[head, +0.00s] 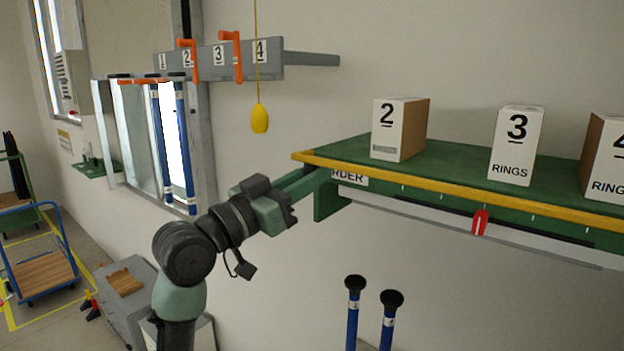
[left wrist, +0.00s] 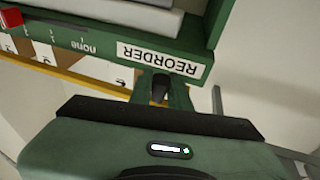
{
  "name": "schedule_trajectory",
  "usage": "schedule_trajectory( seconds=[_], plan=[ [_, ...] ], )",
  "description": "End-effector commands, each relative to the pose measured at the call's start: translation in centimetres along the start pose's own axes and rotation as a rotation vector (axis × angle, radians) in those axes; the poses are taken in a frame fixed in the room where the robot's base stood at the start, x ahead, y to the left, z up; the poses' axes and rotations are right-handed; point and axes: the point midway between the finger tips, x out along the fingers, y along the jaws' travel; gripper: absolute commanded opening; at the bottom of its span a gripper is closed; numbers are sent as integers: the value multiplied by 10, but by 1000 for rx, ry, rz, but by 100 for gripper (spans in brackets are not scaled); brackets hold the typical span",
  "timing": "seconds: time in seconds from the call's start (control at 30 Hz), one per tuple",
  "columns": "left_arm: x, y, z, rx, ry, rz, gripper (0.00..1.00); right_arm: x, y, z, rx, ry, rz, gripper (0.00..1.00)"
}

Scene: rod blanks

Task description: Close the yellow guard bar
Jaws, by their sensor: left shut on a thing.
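The yellow guard bar (head: 460,190) runs along the front edge of the green shelf (head: 450,165), in front of the boxes. It also shows in the left wrist view (left wrist: 70,76), where its end passes behind my fingers. My left gripper (head: 318,180) reaches the shelf's left end, just under the bar's end, beside the REORDER label (left wrist: 160,58). Its fingers (left wrist: 160,88) are shut, apparently on the bar's end; the exact contact is hidden. My right gripper is out of view.
White boxes 2 (head: 388,130), 3 (head: 512,147) and 4 (head: 603,160) stand on the shelf. A red marker (head: 480,222) sits on the rail below. A yellow pendant (head: 259,118) hangs from a cord. Blue rods with black caps (head: 353,310) stand below the shelf.

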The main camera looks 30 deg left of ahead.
Motion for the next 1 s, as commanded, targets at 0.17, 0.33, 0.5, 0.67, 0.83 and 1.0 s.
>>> schedule_trajectory(
  seconds=[0.17, 0.33, 0.5, 0.67, 0.83, 1.0],
  plan=[
    [-2, 0, -10, -15, -149, -13, 0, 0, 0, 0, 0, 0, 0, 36],
    [-3, -1, -19, -48, -306, -26, 0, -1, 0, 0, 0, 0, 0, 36],
    [-2, -1, -28, -82, -462, -37, 0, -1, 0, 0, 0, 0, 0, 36],
    [0, 0, -34, -115, -611, -44, 0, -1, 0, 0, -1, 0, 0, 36],
    [4, 0, -41, -149, -769, -50, 0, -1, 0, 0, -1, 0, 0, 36],
    [8, 1, -48, -179, -929, -58, 0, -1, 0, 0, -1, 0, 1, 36]
  ],
)
